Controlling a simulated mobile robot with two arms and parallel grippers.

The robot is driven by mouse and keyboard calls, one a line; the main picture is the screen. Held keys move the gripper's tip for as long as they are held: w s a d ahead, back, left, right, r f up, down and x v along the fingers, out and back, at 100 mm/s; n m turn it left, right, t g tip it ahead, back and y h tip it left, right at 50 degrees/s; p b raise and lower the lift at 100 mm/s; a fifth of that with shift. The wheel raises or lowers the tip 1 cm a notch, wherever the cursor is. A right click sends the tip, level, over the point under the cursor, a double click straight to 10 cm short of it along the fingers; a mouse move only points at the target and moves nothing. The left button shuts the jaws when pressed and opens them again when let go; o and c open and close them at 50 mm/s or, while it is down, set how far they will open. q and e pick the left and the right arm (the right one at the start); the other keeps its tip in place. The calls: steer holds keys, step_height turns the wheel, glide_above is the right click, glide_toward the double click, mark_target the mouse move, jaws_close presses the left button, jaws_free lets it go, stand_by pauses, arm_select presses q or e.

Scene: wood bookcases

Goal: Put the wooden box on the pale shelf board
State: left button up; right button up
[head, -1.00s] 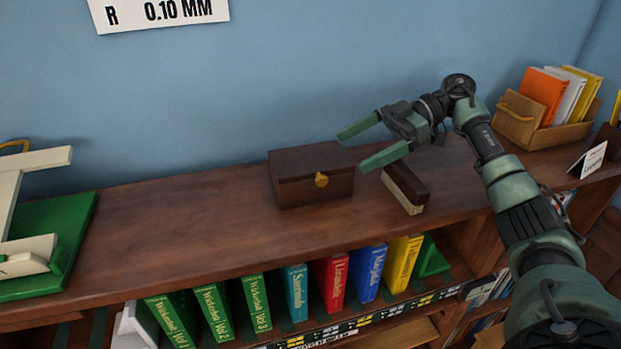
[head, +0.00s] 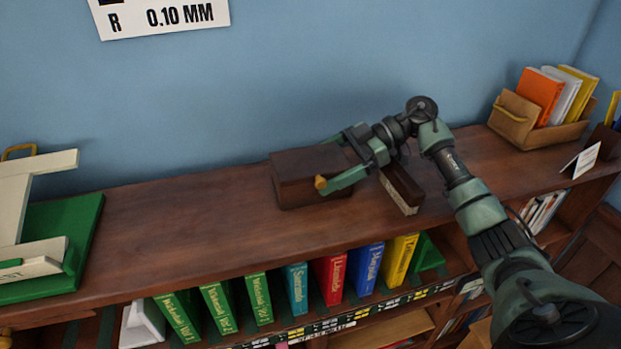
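The dark brown wooden box (head: 303,174) with a yellow knob sits upright on the bookcase top. My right gripper (head: 332,163) is at its right end. Its fingers are spread, one along the front near the knob, the other by the back edge. The far fingertip is partly hidden, and I cannot tell whether either finger touches the box. A pale board (head: 400,337) shows low inside the bookcase, below the row of books, partly cut off by the frame. My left gripper is not in view.
A dark block with a pale underside (head: 402,190) lies just right of the box, by my gripper. A green stand with white parts (head: 80,230) is at the left. A wooden holder with books (head: 535,130) stands at the right. The top left of the box is clear.

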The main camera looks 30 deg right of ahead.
steer(key=c, duration=1)
steer(key=shift+r, duration=0.1)
steer(key=c, duration=0.4)
